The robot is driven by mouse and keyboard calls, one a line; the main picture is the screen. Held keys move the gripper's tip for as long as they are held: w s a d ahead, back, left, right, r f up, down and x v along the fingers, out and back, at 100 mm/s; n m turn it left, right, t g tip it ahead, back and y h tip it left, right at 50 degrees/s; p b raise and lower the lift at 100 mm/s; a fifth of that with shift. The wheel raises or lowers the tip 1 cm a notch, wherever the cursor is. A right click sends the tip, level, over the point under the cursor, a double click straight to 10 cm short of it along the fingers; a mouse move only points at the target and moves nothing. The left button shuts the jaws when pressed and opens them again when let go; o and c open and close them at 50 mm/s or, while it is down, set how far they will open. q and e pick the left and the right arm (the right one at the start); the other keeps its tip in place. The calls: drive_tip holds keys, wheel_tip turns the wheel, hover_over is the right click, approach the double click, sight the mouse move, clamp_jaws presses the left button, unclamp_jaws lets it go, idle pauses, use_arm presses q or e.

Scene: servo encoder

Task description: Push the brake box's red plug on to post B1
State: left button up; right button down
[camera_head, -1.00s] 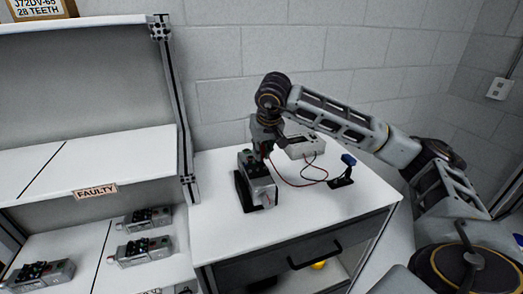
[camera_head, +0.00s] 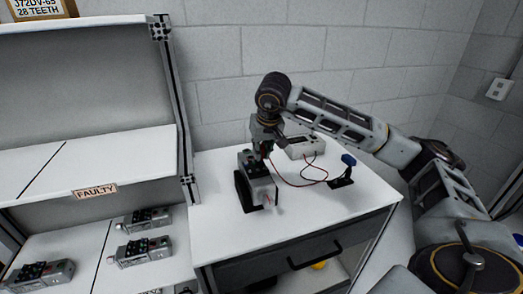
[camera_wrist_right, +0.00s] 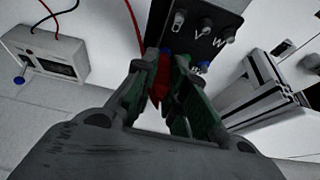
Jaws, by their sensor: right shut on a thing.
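The panel has several posts and the letters U, V and W. The fingers hide the plug's tip, so I cannot tell whether it is on a post. The brake box (camera_head: 305,146) lies behind, with red and black leads. My left gripper is out of view.
A blue-topped item (camera_head: 348,160) on a black base stands at the bench's right. Shelves on the left hold several similar units (camera_head: 145,250) below a FAULTY label (camera_head: 95,192). A drawer (camera_head: 300,255) is under the bench. The bench's front right is clear.

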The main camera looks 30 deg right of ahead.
drive_tip(key=shift+f, duration=0.2)
idle(0.4)
drive_tip(key=c, duration=1.4)
unclamp_jaws()
drive_tip(key=shift+r, duration=0.1)
drive_tip(key=shift+r+p, duration=2.4)
drive_tip(key=shift+r, duration=1.1)
drive_tip(key=shift+f, duration=0.1)
